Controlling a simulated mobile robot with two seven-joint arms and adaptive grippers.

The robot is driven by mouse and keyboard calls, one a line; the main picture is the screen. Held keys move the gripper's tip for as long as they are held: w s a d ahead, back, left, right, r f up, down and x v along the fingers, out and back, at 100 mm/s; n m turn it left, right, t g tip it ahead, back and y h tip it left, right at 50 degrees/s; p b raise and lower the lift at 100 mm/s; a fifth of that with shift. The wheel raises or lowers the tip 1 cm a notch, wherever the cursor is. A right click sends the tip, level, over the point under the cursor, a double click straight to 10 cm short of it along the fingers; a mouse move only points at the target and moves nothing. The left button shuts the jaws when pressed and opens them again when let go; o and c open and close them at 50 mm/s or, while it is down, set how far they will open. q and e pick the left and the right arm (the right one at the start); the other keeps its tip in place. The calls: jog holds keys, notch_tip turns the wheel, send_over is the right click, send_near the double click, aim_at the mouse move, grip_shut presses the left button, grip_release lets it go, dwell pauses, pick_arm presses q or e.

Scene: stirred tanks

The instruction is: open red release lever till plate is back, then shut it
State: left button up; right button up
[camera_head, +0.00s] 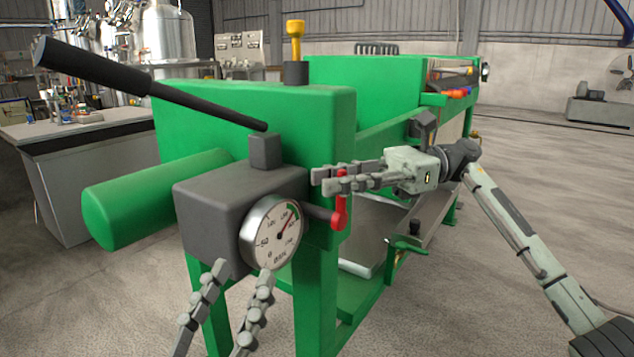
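The red release lever (340,213) hangs roughly upright at the right side of the grey pump block (215,207), on a dark stem. My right gripper (319,181) is at the lever's upper end. Its two fingers lie one above the other in the picture, and red shows in the narrow gap between them. Whether they press on the lever is unclear. My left gripper (243,267) is at the bottom, open and empty, with its fingertips just below the pump block and gauge. The round gauge (271,232) has its red needle pointing up and right. The plate cannot be clearly made out.
A long black pump handle (150,82) slopes across the upper left. A green cylinder (155,197) juts out left of the green press frame (320,120). A metal tray (372,235) lies under the press. The floor at right is mostly clear.

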jog(key=shift+x, duration=1.5)
jog(key=shift+c, duration=0.5)
grip_shut()
